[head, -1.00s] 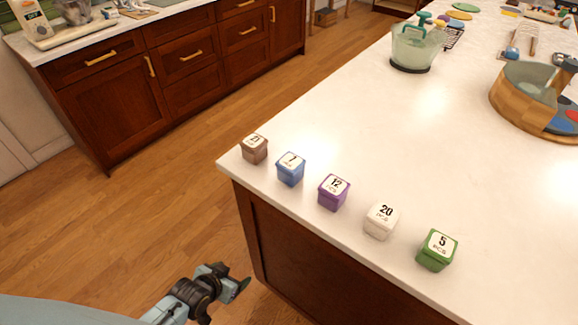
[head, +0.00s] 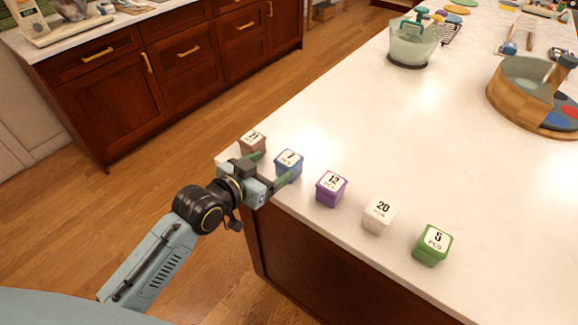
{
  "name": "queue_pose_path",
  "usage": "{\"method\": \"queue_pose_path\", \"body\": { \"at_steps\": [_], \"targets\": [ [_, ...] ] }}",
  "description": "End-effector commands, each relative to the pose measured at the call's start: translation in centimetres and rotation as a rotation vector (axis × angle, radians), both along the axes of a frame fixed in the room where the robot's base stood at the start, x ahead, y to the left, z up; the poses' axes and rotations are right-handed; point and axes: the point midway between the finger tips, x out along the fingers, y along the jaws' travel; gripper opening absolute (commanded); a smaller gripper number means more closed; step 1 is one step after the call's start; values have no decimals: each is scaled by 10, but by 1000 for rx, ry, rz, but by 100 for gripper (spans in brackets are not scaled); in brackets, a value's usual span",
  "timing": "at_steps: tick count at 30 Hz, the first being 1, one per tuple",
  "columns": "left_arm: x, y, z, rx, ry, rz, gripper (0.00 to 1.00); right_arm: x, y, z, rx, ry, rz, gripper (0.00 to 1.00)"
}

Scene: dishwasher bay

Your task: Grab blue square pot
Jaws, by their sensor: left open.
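The blue square pot (head: 289,165) stands near the front left edge of the white counter, second from the left in a row of small square pots. Its lid has a white label with a 7. My left gripper (head: 268,167) is open at the counter edge, just in front of the blue pot. One finger is by the pot's lower front and the other reaches toward the gap between it and the brown pot. I cannot tell whether a finger touches the pot. My right gripper is not in view.
The brown pot (head: 252,141) is close on the left, partly hidden by my gripper. The purple pot (head: 331,189), white pot (head: 379,214) and green pot (head: 432,244) continue the row rightward. A glass bowl (head: 412,48) and wooden bowl (head: 520,95) stand farther back. The counter's middle is clear.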

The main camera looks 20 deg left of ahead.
Motion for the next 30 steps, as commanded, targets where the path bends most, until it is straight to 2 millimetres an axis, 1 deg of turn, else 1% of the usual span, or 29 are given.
{"method": "queue_pose_path", "body": {
  "at_steps": [1,3,8,10,14,18,21,27,28,30],
  "targets": [
    [7,-2,-3,-1,0,1,76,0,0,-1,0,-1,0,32],
    [14,-5,-5,-1,-1,1,76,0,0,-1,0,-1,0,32],
    [22,-9,-7,0,0,1,76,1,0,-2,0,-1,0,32],
    [28,-13,-10,-2,0,1,76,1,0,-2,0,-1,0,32],
    [45,-24,-16,-2,0,0,76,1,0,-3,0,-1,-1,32],
    [58,-28,-22,-1,0,1,76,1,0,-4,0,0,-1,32],
    [62,-29,-23,0,0,1,76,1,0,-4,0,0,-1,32],
    [62,-29,-23,1,0,1,76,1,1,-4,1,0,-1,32],
    [62,-29,-23,1,0,1,74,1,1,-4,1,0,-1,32],
    [62,-29,-23,1,0,1,65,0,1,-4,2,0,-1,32]
  ]
}}
